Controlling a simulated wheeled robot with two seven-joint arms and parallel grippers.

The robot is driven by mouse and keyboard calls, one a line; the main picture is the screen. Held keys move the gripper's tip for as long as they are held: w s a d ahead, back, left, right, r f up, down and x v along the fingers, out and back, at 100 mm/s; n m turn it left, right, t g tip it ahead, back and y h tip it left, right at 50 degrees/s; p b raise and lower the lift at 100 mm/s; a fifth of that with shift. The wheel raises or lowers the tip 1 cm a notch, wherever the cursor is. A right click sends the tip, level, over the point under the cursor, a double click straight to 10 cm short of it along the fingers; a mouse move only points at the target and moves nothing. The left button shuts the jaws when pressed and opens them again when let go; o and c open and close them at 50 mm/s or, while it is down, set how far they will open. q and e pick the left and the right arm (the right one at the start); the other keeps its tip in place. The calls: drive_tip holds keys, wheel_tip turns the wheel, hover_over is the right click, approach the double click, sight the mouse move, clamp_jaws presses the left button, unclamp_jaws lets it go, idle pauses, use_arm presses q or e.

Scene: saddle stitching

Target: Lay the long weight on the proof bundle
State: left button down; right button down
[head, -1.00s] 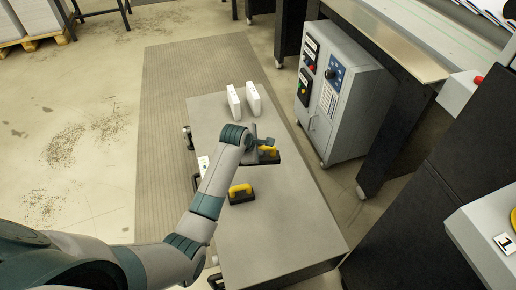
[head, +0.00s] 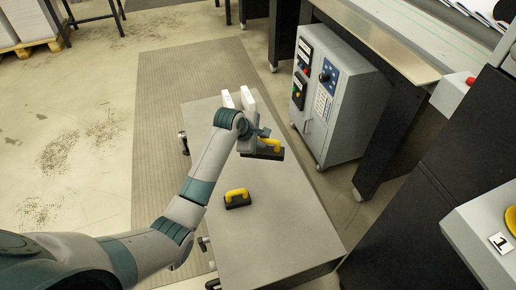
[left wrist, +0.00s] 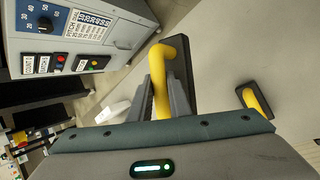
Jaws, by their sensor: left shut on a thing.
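The long weight (head: 262,154), a black bar with a yellow handle, is in my left gripper (head: 264,138), which is shut on the handle. In the left wrist view, the yellow handle (left wrist: 164,62) stands between the fingers, with the black base (left wrist: 182,75) behind it. I cannot tell if the weight touches the table. My right gripper is not in view.
A shorter black weight with a yellow handle (head: 238,199) lies on the table nearer to me. A grey control cabinet (head: 335,95) stands right of the table. The table's near part is clear.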

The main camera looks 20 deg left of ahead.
use_arm(q)
drive_tip(key=d+r+m, duration=0.1)
drive_tip(key=r, duration=0.1)
drive_tip(key=r+m+g+h, duration=0.1)
drive_tip(key=r, duration=0.1)
drive_tip(key=d+r+m+h, duration=0.1)
drive_tip(key=r+m, duration=0.1)
drive_tip(key=r, duration=0.1)
drive_tip(key=shift+d, duration=0.3)
drive_tip(key=s+a+r+m+g+h, duration=0.1)
drive_tip(key=s+a+r+m+g, duration=0.1)
drive_tip(key=s+r+m+g, duration=0.6)
drive_tip(key=shift+s+a+r+m+g+h, duration=0.35)
drive_tip(key=shift+s+r+m, duration=2.65)
drive_tip(key=shift+s+r, duration=1.2)
drive_tip(key=shift+s+d+f, duration=0.1)
drive_tip(key=shift+s+f, duration=0.25)
drive_tip(key=shift+s, duration=0.1)
